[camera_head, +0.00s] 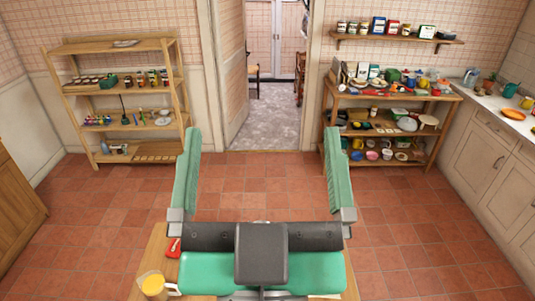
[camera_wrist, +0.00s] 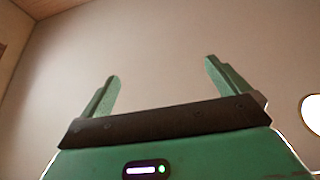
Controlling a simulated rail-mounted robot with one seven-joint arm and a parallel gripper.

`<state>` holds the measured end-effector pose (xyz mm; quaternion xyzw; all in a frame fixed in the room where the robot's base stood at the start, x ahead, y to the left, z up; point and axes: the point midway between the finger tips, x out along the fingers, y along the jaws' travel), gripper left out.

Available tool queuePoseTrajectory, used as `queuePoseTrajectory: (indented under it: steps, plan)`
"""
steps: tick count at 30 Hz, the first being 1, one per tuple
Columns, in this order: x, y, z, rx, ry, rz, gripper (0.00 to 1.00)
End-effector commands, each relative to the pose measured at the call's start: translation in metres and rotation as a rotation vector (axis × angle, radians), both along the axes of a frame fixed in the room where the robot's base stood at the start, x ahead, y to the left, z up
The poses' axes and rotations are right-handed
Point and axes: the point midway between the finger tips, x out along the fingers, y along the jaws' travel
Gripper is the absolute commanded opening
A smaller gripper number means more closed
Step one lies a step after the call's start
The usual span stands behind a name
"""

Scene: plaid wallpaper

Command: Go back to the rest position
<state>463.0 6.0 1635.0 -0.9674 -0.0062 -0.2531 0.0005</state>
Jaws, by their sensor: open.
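My gripper (camera_head: 262,170) is in the lower middle of the head view, with its two green fingers wide apart and nothing between them. It is raised in front of the head camera and hides much of a wooden table (camera_head: 149,262) beneath it. In the wrist view my gripper (camera_wrist: 162,85) is also open and empty, against a plain pale wall (camera_wrist: 160,40).
A mug of yellow drink (camera_head: 154,286) and a red item (camera_head: 174,247) are on the table. A wooden shelf (camera_head: 110,47) stands at the back left, a crowded shelf table (camera_head: 395,95) at the back right, a counter (camera_head: 487,100) at right. An open doorway (camera_head: 270,115) and clear tiled floor lie between.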

Motion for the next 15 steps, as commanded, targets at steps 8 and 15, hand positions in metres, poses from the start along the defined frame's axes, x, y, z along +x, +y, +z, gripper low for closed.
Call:
queuePoseTrajectory:
  steps: [8,15]
  plan:
    - [-0.024,-0.005,0.028,-0.005,-0.099,-0.015,1.0]
    - [-0.024,-0.005,0.048,-0.002,-0.096,-0.012,1.0]
